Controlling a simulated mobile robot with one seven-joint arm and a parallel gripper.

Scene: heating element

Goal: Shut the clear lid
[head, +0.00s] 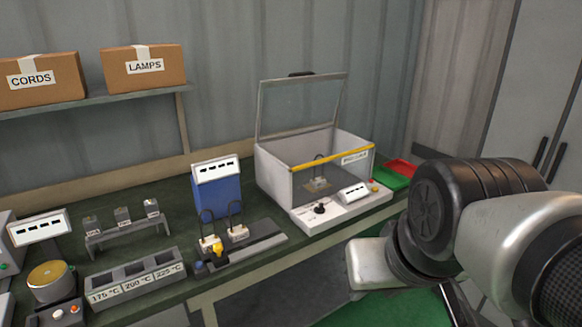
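The clear lid (297,107) is a see-through panel in a grey frame. It stands raised, nearly upright, along the back edge of a white box (272,177), with a dark handle (301,74) on its top edge. The box is open at the top, has a yellow front rim (333,158), and holds a small part with a wire loop (318,182). My arm reaches in from the right, in front of the box's right side and apart from the lid. My gripper's fingers cannot be seen.
Green and red trays (401,168) sit right of the box. A blue meter (217,190) and two looped elements (238,228) stand to its left. A labelled block (137,275) lies further left. A shelf (95,101) with two cartons hangs at upper left.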

